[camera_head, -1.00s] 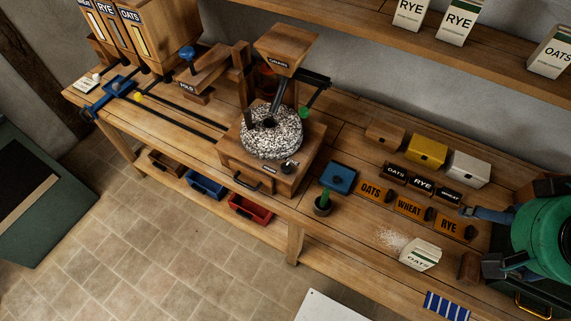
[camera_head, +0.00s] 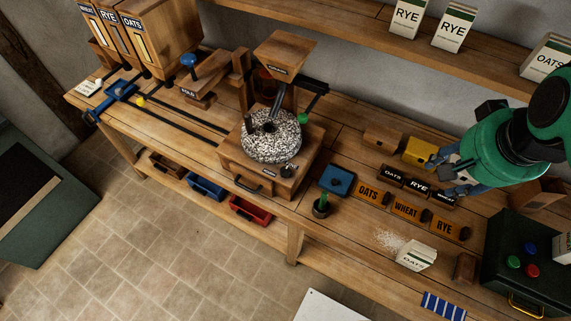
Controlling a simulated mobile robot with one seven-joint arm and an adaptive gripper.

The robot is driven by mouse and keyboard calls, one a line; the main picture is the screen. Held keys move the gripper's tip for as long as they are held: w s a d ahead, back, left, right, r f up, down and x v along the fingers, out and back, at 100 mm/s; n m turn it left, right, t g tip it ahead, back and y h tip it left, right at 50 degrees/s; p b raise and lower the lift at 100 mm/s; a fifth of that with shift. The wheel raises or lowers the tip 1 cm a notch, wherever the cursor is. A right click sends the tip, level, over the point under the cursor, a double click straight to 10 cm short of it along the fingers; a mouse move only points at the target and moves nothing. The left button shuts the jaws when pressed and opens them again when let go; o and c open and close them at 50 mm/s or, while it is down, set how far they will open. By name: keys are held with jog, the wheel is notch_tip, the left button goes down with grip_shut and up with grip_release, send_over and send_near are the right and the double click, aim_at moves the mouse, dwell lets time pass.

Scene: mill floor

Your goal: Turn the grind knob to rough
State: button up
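The grain mill (camera_head: 233,158) stands mid-bench, with a wooden hopper on top and a speckled round stone (camera_head: 270,148) on its box. A small dark grind knob (camera_head: 287,171) sits on the box's front right corner beside a small label. The knob's pointer and the label's lettering are too small to read. My gripper (camera_head: 437,176) is at the right, above the label blocks and well apart from the mill. Its blue-grey fingers are spread and hold nothing that I can see.
A crank with a green grip (camera_head: 303,118) stands out right of the mill. A tipped oats bag (camera_head: 416,255) has spilled grain. A dark box with buttons (camera_head: 530,262) stands right.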

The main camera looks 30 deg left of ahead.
jog(key=w+a+f+g+p, duration=0.15)
jog(key=w+a, duration=0.35)
jog(key=a, duration=0.6)
jog(key=g+h+p, duration=0.1)
jog(key=g+p, duration=0.2)
jog(key=p, duration=0.2)
send_over(285, 170)
notch_tip(285, 170, down, 15)
jog(key=shift+t, duration=0.25)
jog(key=shift+f, duration=0.15)
notch_tip(285, 170, down, 14)
jog(key=shift+r, duration=0.2)
jog(key=c, duration=1.2)
